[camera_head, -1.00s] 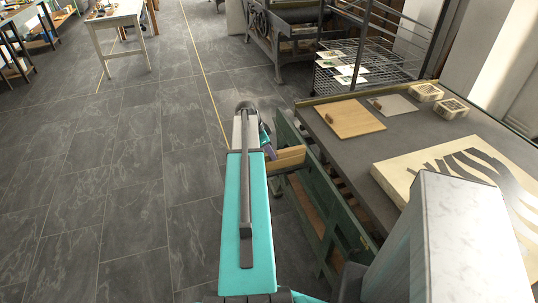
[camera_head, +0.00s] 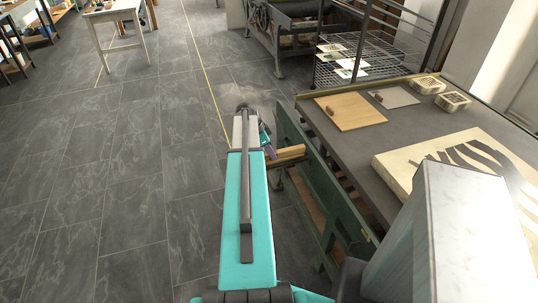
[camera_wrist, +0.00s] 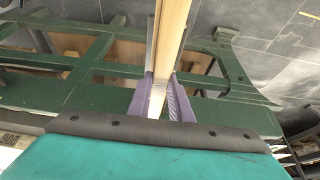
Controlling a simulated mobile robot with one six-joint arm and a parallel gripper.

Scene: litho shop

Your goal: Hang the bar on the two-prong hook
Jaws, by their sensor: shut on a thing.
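The wooden bar (camera_head: 291,153) shows as a short pale length at the left edge of the green-framed bench, projecting right from my gripper (camera_head: 268,147). In the wrist view the bar (camera_wrist: 172,35) runs away from the camera, between the two purple fingers of my gripper (camera_wrist: 162,100), which are shut on it. The far end of the bar leaves the top of that view. The bar lies close to the bench's green side frame; I cannot tell whether they touch. I cannot make out the two-prong hook in either view.
The green frame (camera_wrist: 75,75) has rails and open gaps. Its bench top (camera_head: 400,128) holds a wooden board (camera_head: 350,112), a grey board, two small boxes and a large patterned block (camera_head: 462,160). A wire rack stands behind. Open tiled floor (camera_head: 130,190) lies left.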

